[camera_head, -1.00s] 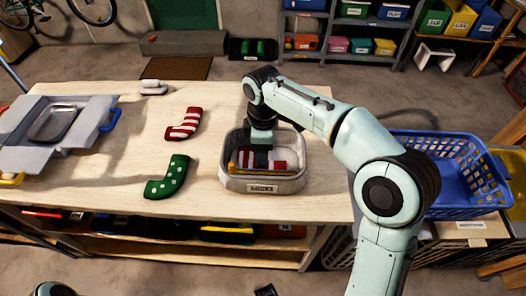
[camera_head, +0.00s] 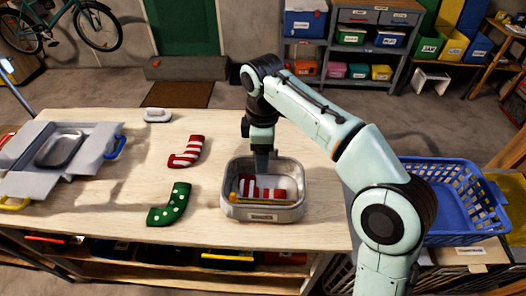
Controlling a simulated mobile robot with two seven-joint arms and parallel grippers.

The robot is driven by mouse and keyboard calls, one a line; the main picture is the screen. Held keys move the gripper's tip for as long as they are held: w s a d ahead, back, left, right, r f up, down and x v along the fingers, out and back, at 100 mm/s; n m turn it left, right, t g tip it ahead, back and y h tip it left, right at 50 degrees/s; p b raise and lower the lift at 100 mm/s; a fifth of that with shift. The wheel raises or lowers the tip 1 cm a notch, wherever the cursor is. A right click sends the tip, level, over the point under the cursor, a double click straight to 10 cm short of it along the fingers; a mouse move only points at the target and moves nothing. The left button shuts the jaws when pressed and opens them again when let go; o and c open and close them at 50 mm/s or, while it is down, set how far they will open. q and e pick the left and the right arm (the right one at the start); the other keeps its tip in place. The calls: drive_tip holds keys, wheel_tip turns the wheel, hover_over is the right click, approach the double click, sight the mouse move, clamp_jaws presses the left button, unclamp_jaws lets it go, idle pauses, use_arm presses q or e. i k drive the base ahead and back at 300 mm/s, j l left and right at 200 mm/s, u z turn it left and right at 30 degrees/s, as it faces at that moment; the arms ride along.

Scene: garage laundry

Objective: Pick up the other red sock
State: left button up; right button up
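A red sock with white stripes (camera_head: 187,151) lies on the workbench, left of the metal bin. Another red-and-white striped sock (camera_head: 278,188) lies inside the grey metal bin (camera_head: 265,213), which has a label on its front. A green sock with white dots (camera_head: 170,206) lies on the bench below the first red sock. My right gripper (camera_head: 262,166) points down over the bin, above the sock in it, with no sock seen in it. Its fingers are too small and dark to tell open from shut. My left gripper is not in view.
The wooden workbench (camera_head: 100,222) has free room around the socks. A grey open box with a metal tray (camera_head: 60,150) stands at its left, a small white object (camera_head: 157,115) at the back. A blue laundry basket (camera_head: 455,195) stands right of the bench.

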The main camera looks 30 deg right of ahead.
sight(193, 149)
drive_tip(key=k, duration=1)
